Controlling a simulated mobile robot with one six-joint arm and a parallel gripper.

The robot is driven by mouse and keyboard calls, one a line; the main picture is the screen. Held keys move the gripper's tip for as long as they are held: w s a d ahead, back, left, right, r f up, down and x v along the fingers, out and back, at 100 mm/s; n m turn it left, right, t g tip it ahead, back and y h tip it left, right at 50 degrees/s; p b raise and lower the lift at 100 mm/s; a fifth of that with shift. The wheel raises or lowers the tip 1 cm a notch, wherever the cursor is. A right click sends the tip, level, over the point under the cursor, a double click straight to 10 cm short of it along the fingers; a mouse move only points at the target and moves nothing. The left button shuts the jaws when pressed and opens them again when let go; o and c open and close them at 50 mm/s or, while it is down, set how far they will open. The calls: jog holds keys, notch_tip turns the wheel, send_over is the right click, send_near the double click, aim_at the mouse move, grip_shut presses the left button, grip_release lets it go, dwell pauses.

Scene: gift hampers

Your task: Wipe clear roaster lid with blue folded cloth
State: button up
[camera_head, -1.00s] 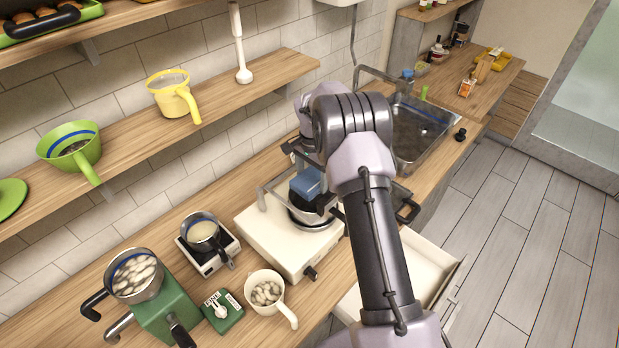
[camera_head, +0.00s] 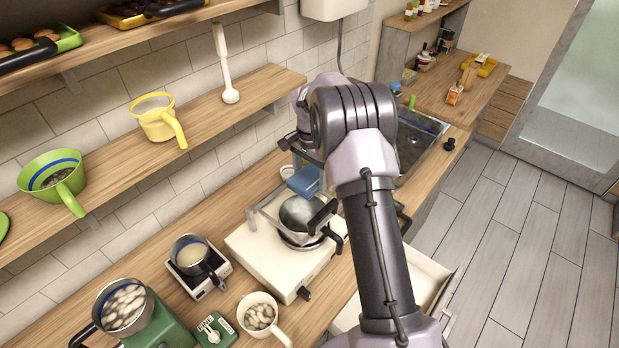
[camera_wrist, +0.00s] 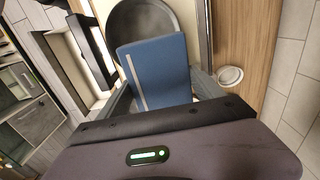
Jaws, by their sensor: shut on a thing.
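The blue folded cloth (camera_head: 303,181) is held in my gripper (camera_wrist: 163,92), which is shut on it. In the wrist view the cloth (camera_wrist: 158,70) is a flat blue pad with a pale stripe, between the two fingers. The roaster (camera_head: 285,262) is a cream-white box on the counter with a round grey pan (camera_head: 298,212) on top. A clear lid (camera_head: 268,224) shows faintly as a see-through edge around the pan. The cloth is over the pan's back edge; whether it touches the lid I cannot tell. My arm hides part of the roaster's right side.
A small scale with a pot (camera_head: 190,250), a white mug of pale pieces (camera_head: 258,314) and a green grinder (camera_head: 160,330) stand to the left. An open drawer (camera_head: 425,280) juts out in front. The sink (camera_head: 415,145) lies behind my arm. A shelf (camera_head: 200,120) runs along the wall.

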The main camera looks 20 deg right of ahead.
notch_tip(320, 180, up, 2)
jog(key=shift+a+r+p, duration=0.1)
jog(key=shift+p, duration=0.3)
jog(key=shift+s, duration=0.1)
dwell(0.4)
